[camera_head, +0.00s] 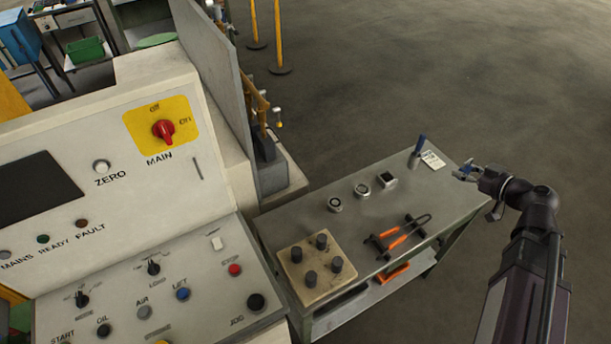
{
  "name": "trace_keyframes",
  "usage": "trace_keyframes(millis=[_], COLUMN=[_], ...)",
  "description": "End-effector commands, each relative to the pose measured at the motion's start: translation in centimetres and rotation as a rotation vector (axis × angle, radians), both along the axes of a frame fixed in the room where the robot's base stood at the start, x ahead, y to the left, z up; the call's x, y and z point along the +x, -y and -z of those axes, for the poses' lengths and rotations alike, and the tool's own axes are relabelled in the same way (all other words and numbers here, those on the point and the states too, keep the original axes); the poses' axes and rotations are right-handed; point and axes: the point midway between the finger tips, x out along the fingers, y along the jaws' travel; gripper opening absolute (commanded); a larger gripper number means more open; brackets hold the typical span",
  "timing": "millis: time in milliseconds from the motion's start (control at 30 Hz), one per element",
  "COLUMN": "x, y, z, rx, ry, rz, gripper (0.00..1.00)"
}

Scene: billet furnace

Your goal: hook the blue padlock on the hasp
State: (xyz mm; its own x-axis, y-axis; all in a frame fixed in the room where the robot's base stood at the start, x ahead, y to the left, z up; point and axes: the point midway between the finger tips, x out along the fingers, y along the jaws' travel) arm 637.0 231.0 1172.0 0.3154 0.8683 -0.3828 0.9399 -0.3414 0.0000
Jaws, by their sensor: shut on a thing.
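A red rotary switch (163,129) on a yellow plate marked MAIN sits on the control panel at the left, far from my gripper. I cannot tell which part is the hasp.
The bench (285,222) carries a block with dark knobs (311,283), orange-handled tongs (397,238), several small round or square pieces, a white card (432,160) and an upright blue-handled tool (417,147). The control panel (90,180) fills the left. Open floor lies behind.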

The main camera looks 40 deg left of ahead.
Motion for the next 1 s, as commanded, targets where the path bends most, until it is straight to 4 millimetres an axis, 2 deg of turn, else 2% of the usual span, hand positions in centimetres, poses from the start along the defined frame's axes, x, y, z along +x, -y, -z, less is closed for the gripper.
trace_keyframes(millis=[33,233,1000], x=[0.0,0.0,0.2], y=[0.0,0.0,0.4], z=[-1.3,-2.6,-2.7], rx=[0.000,0.000,0.000], ry=[0.000,0.000,0.000], rz=[0.000,0.000,0.007], gripper=[0.00,0.00,0.00])
